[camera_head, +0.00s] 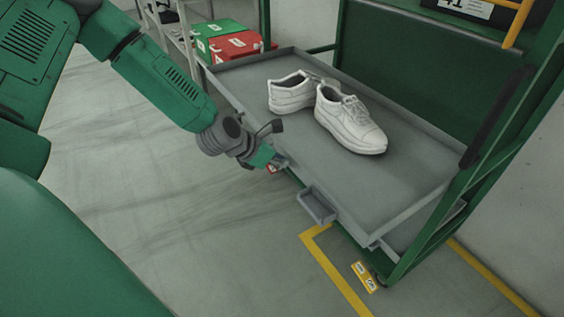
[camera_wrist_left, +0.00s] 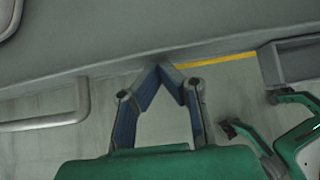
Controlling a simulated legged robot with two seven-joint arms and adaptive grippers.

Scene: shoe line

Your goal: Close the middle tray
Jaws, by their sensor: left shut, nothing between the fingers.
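The middle tray (camera_head: 405,185) is a wide grey tray pulled out of a green rack. A pair of white shoes (camera_head: 348,120) stands on it. A grey handle (camera_head: 317,204) sits on its front side. My left gripper (camera_head: 277,166) is at the tray's front edge, left of that handle. In the left wrist view the fingertips (camera_wrist_left: 163,67) meet, with nothing between them, close to the tray's grey edge (camera_wrist_left: 110,66). I cannot tell whether they touch it.
The green rack post (camera_head: 475,190) stands right of the tray. A yellow bar (camera_head: 517,24) is at the upper right. Green and red boxes (camera_head: 235,46) sit on a shelf behind the tray's left end. The floor (camera_head: 200,220) in front is clear, with yellow lines.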

